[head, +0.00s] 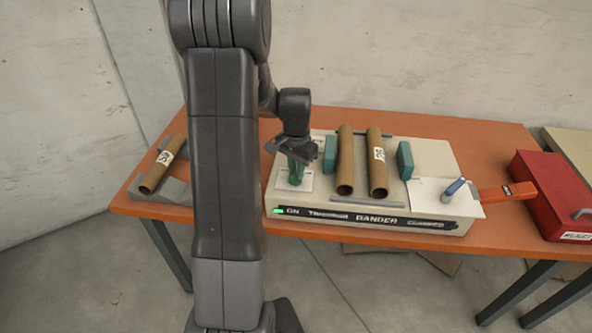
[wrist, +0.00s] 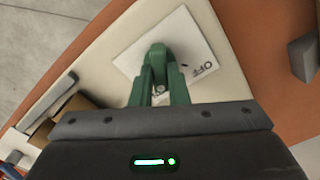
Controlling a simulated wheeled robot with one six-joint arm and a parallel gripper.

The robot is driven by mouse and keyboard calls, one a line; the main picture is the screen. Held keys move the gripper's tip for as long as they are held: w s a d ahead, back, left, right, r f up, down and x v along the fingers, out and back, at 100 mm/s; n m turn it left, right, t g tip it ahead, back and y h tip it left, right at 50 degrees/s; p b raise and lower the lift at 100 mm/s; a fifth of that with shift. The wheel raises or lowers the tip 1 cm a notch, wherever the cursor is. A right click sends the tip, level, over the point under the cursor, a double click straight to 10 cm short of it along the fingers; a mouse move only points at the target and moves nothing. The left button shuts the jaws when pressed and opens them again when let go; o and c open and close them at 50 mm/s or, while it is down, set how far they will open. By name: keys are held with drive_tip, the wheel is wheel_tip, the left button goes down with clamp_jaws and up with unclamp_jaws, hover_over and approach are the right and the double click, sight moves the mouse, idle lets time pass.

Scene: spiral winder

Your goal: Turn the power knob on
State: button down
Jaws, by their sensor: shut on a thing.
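The power knob (wrist: 158,53) is a small green piece on a white label plate (wrist: 190,32), seen in the wrist view. The plate reads OFF on its right side, and part of another word shows between the fingers. My gripper (wrist: 159,72) has green fingers closed around the knob, which hide much of it. In the head view my gripper (head: 296,172) points down onto the plate (head: 308,183) at the left end of the beige machine (head: 450,160). The knob itself is hard to tell from the fingers there. A green lamp (head: 278,211) glows beside ON on the machine's front strip.
Two brown tubes (head: 345,165) lie on the machine between teal blocks (head: 405,160). Another tube (head: 160,165) rests in a grey holder at left.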

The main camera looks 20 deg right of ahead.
drive_tip(key=shift+m, duration=1)
drive_tip(key=c, duration=1.4)
unclamp_jaws()
wheel_tip(320, 180, up, 14)
drive_tip(key=shift+f, duration=0.1)
